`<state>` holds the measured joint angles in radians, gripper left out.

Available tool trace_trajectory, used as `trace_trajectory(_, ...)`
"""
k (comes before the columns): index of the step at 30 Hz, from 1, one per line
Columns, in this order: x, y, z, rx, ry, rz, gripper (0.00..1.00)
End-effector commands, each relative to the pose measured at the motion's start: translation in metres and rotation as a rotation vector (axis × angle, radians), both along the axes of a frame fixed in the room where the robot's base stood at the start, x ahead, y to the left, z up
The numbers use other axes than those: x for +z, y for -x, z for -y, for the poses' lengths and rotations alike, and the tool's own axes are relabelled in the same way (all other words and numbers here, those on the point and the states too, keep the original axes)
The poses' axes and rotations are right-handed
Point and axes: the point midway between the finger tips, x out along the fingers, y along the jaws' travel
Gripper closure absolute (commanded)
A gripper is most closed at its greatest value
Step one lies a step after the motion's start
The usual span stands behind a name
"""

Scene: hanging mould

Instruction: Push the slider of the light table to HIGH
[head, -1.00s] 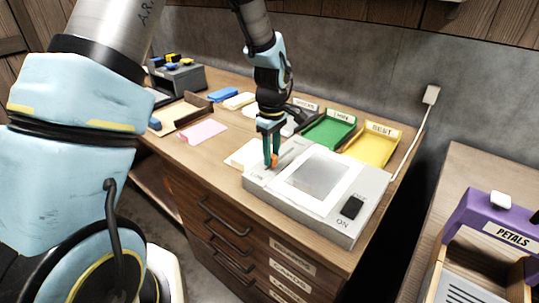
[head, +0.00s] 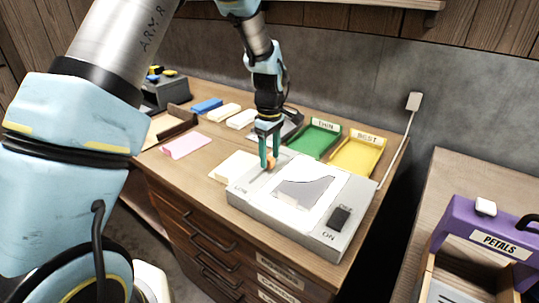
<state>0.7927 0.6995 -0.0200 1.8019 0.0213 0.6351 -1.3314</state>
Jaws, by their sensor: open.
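The light table (head: 300,230) is a pale grey box on the wooden desk, with a panel (head: 305,188) in its top. Its black ON/OFF switch (head: 339,219) is at the right front. The slider's orange knob (head: 270,162) shows at the left back of the top, with a LOW label (head: 241,188) at the front left. My gripper (head: 269,160) points down over the slider, with its open fingers at the orange knob. The fingers partly hide the knob, and I cannot tell whether both touch it. A HIGH label is not readable.
A green tray (head: 290,148) and a yellow tray (head: 350,170) stand behind the light table. Pale sheets (head: 232,166) lie to its left. A cord runs from the table up to a wall socket (head: 413,101). A purple PETALS carrier (head: 490,235) stands on the right bench.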

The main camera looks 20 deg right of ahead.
Motion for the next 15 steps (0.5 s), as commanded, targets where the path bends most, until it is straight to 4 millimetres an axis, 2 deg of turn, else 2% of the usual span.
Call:
trace_trajectory(8, 0.005, 0.0, -0.001, 0.0, -0.001, 0.0, 0.38)
trace_trajectory(11, 0.017, 0.0, 0.0, 0.0, 0.0, 0.001, 0.38)
trace_trajectory(15, 0.045, 0.0, 0.0, 0.0, 0.002, 0.002, 0.38)
